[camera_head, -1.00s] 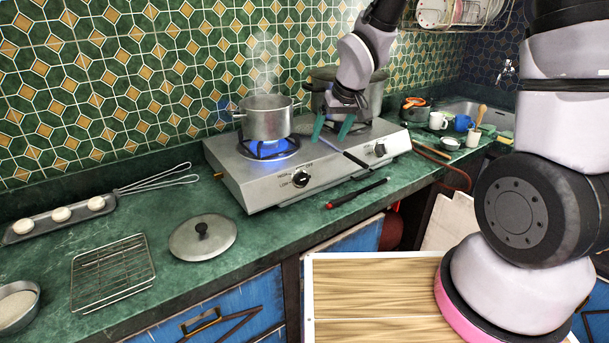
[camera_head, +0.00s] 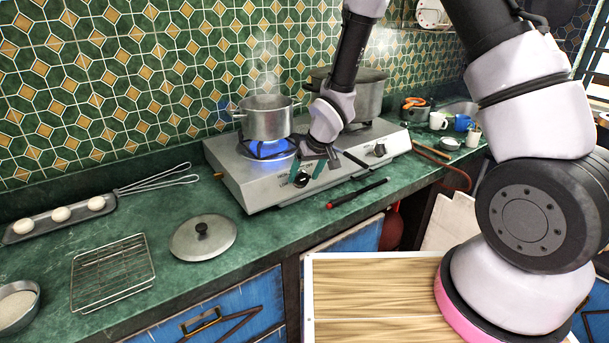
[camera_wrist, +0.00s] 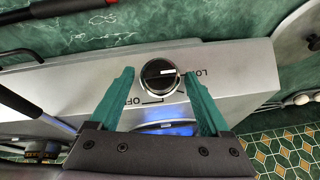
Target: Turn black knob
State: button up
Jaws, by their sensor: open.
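The black knob (camera_head: 301,180) is on the front face of the silver gas hotplate (camera_head: 240,185), at its left end, below the burner with a blue flame (camera_head: 268,149). In the wrist view the knob (camera_wrist: 160,76) is round with a light pointer line, between "OFF" and "LOW" markings. My gripper (camera_head: 307,171) is open, its teal fingers in front of the knob. In the wrist view the open fingers (camera_wrist: 160,80) stand on either side of the knob, with gaps on both sides. A second black knob (camera_head: 379,150) is at the hotplate's right end.
A steaming pot (camera_head: 266,119) stands on the lit burner, and a larger pot (camera_head: 366,98) stands behind my gripper. A black and red utensil (camera_head: 357,193) lies on the counter in front. A lid (camera_head: 202,237) and a wire rack (camera_head: 112,273) lie to the left.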

jog(key=shift+a+f, duration=0.1)
jog(key=shift+f, duration=0.05)
jog(key=shift+c, duration=0.3)
grip_shut()
